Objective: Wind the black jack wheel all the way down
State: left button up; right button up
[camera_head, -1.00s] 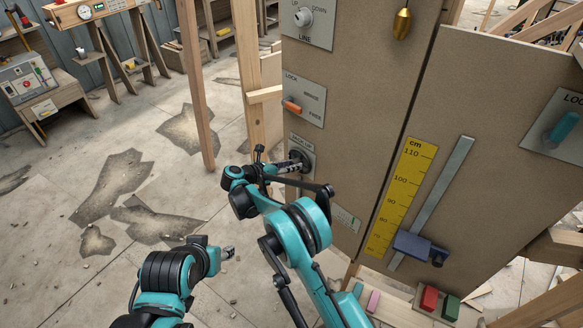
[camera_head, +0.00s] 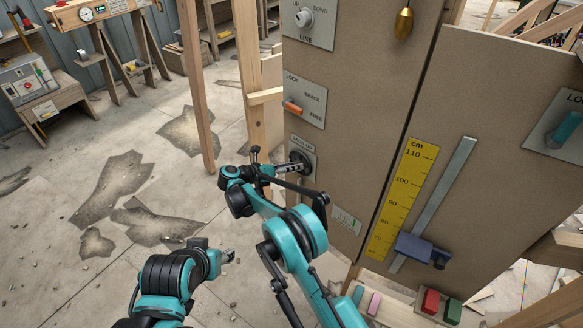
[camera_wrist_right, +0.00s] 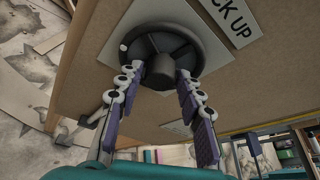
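The black jack wheel (camera_wrist_right: 203,52) is mounted on a plate lettered "CK UP" in the right wrist view. It has a rim, spokes and a thick round hub. In the head view the wheel (camera_head: 307,163) shows low on the tan panel, partly behind my right gripper (camera_head: 285,168). In the wrist view my right gripper (camera_wrist_right: 157,76) has its two purple-padded fingers apart at the wheel face, one on each side of the hub. I cannot tell whether they touch it. My left gripper (camera_head: 229,255) hangs low, away from the panel; its fingers are too small to read.
Above the wheel on the panel are an orange lock lever (camera_head: 292,107) and a line knob (camera_head: 305,18). A yellow cm scale (camera_head: 402,200) and blue slider (camera_head: 418,249) are to the right. A wooden post (camera_head: 197,90) stands left. Floor at left is open.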

jog(key=shift+o, duration=0.3)
jog(key=v, duration=1.2)
